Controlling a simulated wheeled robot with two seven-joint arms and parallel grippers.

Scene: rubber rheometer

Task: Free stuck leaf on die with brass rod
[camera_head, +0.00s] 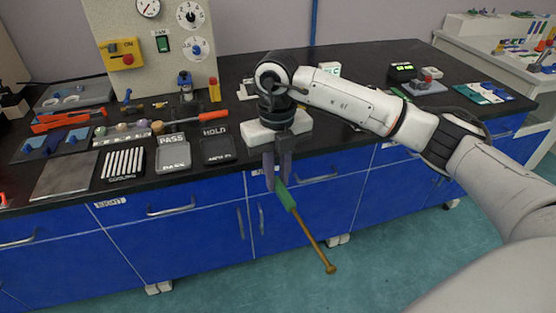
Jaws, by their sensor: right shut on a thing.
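My right gripper (277,172) points down in front of the bench's front edge. It is shut on the green handle (286,196) of the brass rod (316,245). The rod slants down and to the right, its knobbed tip over the floor, clear of the bench. My left gripper is not in view. I cannot make out the die or the stuck leaf for sure. A small dark device with a blue part (186,84) stands before the cream panel.
The cream panel (128,28) with dials stands at the back of the black bench.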

